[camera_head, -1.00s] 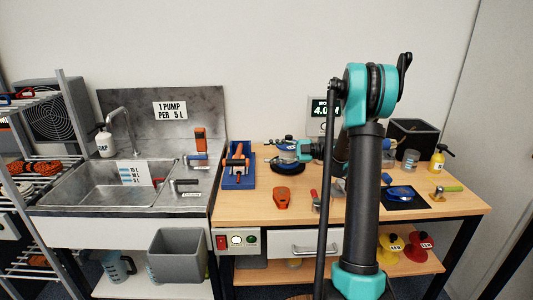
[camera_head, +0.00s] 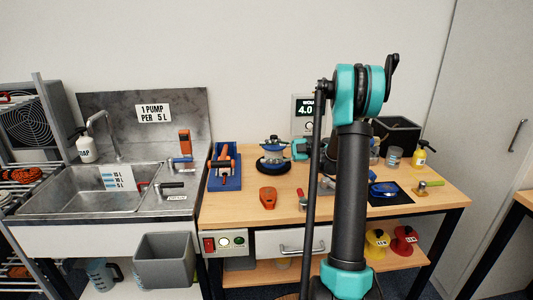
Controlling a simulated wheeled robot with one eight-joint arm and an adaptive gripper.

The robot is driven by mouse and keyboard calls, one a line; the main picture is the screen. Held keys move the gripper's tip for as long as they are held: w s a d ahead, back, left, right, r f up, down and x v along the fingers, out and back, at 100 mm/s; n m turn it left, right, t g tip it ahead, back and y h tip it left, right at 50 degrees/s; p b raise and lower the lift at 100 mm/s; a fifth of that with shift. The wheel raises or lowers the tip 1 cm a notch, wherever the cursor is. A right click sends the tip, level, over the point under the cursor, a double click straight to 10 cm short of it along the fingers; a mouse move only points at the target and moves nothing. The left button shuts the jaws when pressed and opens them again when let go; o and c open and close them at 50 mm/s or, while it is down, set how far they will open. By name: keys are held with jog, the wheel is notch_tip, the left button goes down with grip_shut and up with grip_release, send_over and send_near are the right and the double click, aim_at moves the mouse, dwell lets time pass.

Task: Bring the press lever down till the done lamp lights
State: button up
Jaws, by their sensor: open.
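I cannot tell for sure which item is the press lever. A small red-handled lever (camera_head: 301,195) stands on the bench, partly hidden by my arm. A blue-based tool with orange handles (camera_head: 224,166) stands at the bench's left end. A control box (camera_head: 225,242) on the bench front has a red switch, a pale, bright-looking lamp and a dull green one; their labels are too small to read.
An orange handheld item (camera_head: 268,197) lies on the wooden bench (camera_head: 235,206). A dark mat with a blue item (camera_head: 384,189), a black bin (camera_head: 397,133) and a yellow bottle (camera_head: 421,155) are at the right. A sink (camera_head: 90,192) adjoins on the left.

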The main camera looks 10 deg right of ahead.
jog(key=shift+c, duration=0.5)
jog(key=shift+a, duration=0.1)
jog(key=shift+c, duration=1.2)
jog(key=a+r+m+h, duration=0.1)
jog(key=a, duration=0.1)
jog(key=w+a+r+m+h, duration=0.1)
jog(key=r+m, duration=0.1)
jog(key=w+a+r+m+h, duration=0.1)
jog(key=a+h, duration=0.1)
jog(key=shift+w+a+r+m, duration=0.2)
jog(key=shift+a+m, duration=0.1)
jog(key=shift+m, duration=0.1)
grip_shut()
jog(key=s+a+r+m+h, duration=0.2)
jog(key=a+r+m+h, duration=0.1)
jog(key=r+m+h, duration=0.3)
jog(key=shift+n+y, duration=0.4)
jog(key=shift+y, duration=0.1)
jog(key=x, duration=0.9)
jog(key=shift+s+a+r, duration=0.15)
jog(key=shift+s+a, duration=0.05)
notch_tip(320, 180, down, 3)
jog(key=shift+a+f, duration=0.15)
jog(key=shift+f, duration=0.5)
